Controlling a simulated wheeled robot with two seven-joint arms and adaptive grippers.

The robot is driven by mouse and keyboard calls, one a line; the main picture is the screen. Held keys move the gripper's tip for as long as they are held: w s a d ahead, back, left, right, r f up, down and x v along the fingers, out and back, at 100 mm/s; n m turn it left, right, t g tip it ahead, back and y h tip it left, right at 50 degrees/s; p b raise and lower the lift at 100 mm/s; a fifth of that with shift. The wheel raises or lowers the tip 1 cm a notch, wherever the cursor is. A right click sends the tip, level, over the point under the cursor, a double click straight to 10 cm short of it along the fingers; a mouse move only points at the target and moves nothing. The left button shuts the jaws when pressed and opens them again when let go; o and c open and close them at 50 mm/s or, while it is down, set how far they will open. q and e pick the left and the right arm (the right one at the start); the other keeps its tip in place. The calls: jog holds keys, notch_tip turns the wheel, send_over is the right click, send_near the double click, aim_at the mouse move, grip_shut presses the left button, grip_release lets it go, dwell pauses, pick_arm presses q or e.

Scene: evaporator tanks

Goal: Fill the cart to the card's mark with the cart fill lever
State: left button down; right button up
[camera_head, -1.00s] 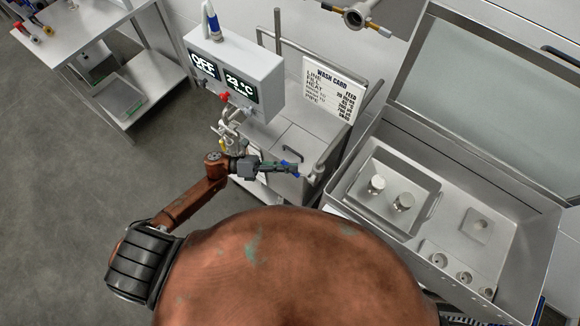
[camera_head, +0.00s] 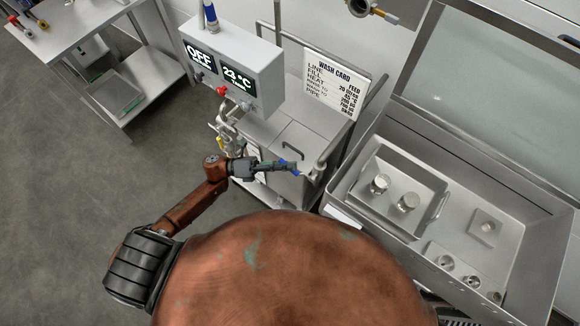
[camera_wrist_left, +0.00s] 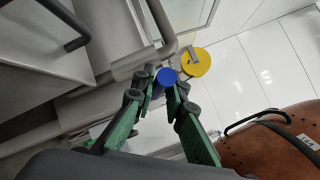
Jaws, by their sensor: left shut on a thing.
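My left gripper (camera_head: 288,165) is at the right front side of the steel wash cart (camera_head: 270,133). In the left wrist view its green fingers (camera_wrist_left: 160,90) are closed around a small round blue end, which appears to be the cart fill lever (camera_wrist_left: 167,76). Most of the lever is hidden by the fingers. The white wash card (camera_head: 332,84) stands at the cart's back; it lists line, fill, heat and pipe, with the fill line seeming to read 70 liters. The control box (camera_head: 232,65) reads OFF and 23 °C. My right gripper is out of view.
A steel sink unit (camera_head: 460,190) with a tray of two metal cups (camera_head: 408,202) stands to the right. Pipes and a red knob (camera_head: 222,90) sit under the control box. A steel table (camera_head: 90,40) is at the upper left; grey floor lies between.

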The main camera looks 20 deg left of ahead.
pick_arm(q)
jog(key=f+n+t+h+b, duration=0.1)
jog(key=b, duration=0.2)
jog(key=f+n+h+b, duration=0.1)
jog(key=b, duration=0.2)
jog(key=shift+a+f+n+t+b, duration=0.2)
jog(key=shift+f+n+t+b, duration=0.1)
jog(key=shift+f+n+t, duration=0.1)
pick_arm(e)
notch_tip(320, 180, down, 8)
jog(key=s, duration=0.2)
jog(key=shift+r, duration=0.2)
pick_arm(q)
jog(key=c, duration=1.9)
grip_release()
jog(key=shift+c, duration=0.2)
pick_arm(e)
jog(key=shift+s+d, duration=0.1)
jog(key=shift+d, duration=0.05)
pick_arm(q)
jog(key=v, duration=1.2)
jog(key=shift+f, duration=0.25)
